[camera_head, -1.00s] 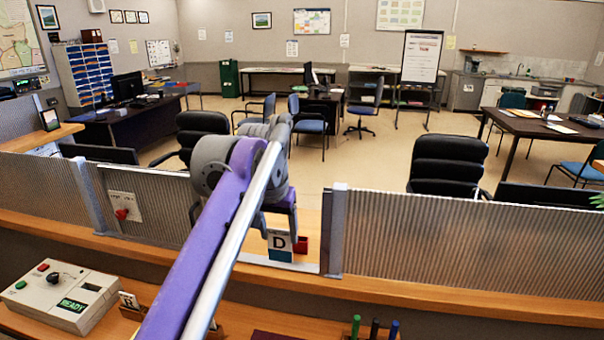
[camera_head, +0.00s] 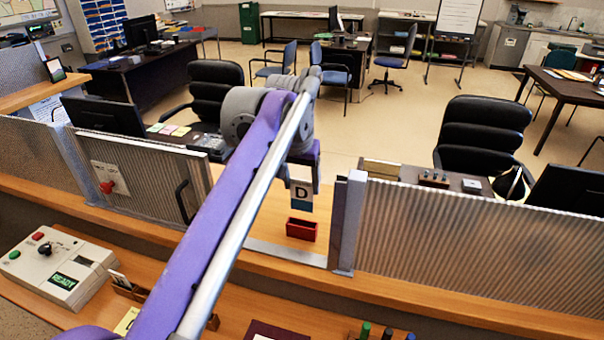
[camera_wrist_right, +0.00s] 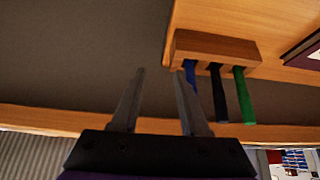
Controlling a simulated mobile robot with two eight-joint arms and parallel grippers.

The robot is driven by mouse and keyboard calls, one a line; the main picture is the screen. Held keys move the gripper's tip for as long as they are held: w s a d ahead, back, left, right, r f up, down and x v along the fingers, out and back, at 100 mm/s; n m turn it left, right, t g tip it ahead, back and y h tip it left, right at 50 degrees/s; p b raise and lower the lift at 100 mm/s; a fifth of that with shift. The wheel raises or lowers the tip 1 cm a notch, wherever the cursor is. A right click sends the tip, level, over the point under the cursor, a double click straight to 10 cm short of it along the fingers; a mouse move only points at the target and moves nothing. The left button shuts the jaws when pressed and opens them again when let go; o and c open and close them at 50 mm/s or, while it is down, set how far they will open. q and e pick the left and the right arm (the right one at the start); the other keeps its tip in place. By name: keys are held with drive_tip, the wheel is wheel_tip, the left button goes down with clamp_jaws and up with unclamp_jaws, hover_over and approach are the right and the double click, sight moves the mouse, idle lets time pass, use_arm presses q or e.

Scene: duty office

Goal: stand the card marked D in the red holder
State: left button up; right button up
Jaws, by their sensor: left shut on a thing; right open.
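The card marked D (camera_head: 301,194) is white above with a dark blue lower part. It hangs upright from my left gripper (camera_head: 303,178), which is shut on its top, in the gap of the partition. The red holder (camera_head: 301,229) stands on the wooden counter just below the card in the head view. The card's lower edge looks a little above the holder; the exact gap in depth I cannot tell. My right gripper (camera_wrist_right: 158,100) is open and empty in the right wrist view, near a wooden pen block (camera_wrist_right: 216,48).
Ribbed partition panels (camera_head: 460,240) stand on both sides of the gap, with a metal post (camera_head: 348,222) close right of the holder. A grey control box (camera_head: 58,266) sits at the lower left. Pens (camera_head: 365,331) stand at the front edge.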

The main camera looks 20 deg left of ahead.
sight(301, 203)
use_arm(q)
drive_tip(key=shift+b+x, duration=0.4)
drive_tip(key=shift+x, duration=0.65)
drive_tip(key=shift+s+f, duration=0.1)
drive_tip(key=shift+f, duration=0.25)
drive_tip(key=shift+s+f+b, duration=0.25)
drive_tip(key=shift+f+b, duration=0.3)
drive_tip(key=shift+b+x, duration=0.75)
drive_tip(key=shift+x, duration=0.5)
drive_tip(key=shift+s+f, duration=0.25)
drive_tip(key=shift+f, duration=0.05)
use_arm(e)
drive_tip(key=shift+g, duration=0.3)
drive_tip(key=s+f, duration=0.1)
drive_tip(key=f, duration=0.2)
drive_tip(key=s+f, duration=0.1)
drive_tip(key=f, duration=0.1)
drive_tip(key=shift+s, duration=0.35)
use_arm(q)
drive_tip(key=shift+w+f, duration=0.1)
drive_tip(key=shift+f, duration=0.1)
use_arm(e)
drive_tip(key=shift+w+f, duration=0.1)
drive_tip(key=shift+f, duration=0.05)
